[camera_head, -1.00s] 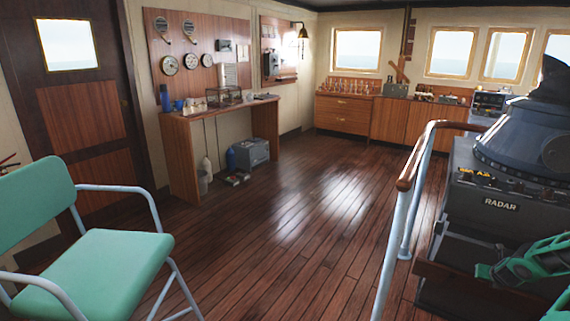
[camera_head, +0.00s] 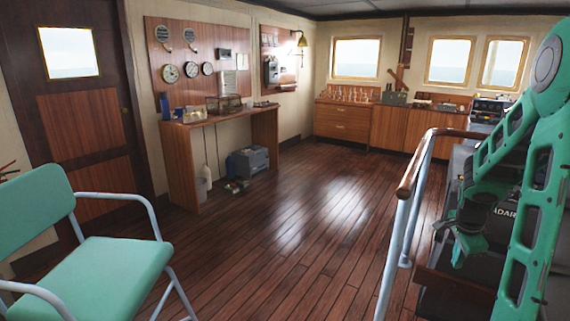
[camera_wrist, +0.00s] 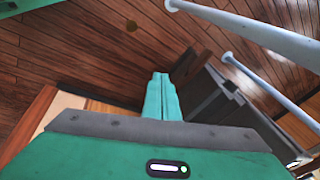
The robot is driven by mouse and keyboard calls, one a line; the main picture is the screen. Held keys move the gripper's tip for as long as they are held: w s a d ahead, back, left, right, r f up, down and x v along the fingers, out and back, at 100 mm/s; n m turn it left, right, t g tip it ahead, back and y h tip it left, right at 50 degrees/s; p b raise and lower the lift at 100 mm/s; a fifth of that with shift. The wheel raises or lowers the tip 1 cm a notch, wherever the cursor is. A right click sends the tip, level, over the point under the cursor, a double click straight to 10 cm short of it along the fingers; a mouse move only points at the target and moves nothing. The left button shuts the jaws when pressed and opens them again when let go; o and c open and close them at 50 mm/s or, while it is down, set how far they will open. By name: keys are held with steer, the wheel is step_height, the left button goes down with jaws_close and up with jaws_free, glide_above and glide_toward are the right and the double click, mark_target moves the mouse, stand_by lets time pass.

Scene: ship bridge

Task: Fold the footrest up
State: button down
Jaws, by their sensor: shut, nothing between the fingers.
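A teal-padded chair (camera_head: 95,275) with pale tube arms and legs stands at the lower left of the head view, cut off by the picture edge. No footrest shows on its visible part. My gripper (camera_head: 458,262) hangs low at the right of the head view, in front of the radar console and right of the railing. In the wrist view its two teal fingers (camera_wrist: 162,97) lie together, shut and empty, with the plank floor beyond them.
A railing (camera_head: 398,240) with a wooden top stands left of my arm. The dark radar console (camera_head: 455,250) is partly hidden behind my arm. In the wrist view, pale rails (camera_wrist: 250,35) cross the upper right. A wooden desk (camera_head: 183,165) lines the left wall. The middle floor is clear.

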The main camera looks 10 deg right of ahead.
steer(key=s+a+r+n+y, duration=0.1)
steer(key=s+a+r+n, duration=0.2)
steer(key=s+a+n, duration=0.2)
steer(key=s+a+r+n+g+y, duration=0.1)
steer(key=s+a+r+n, duration=0.3)
steer(key=s+a, duration=0.6)
steer(key=s+a+r+n+g+y, duration=0.1)
steer(key=s+a+r+n, duration=0.2)
steer(key=s+a+n, duration=0.3)
steer(key=shift+s+a+r, duration=0.25)
steer(key=shift+s+a, duration=0.6)
steer(key=shift+a, duration=0.05)
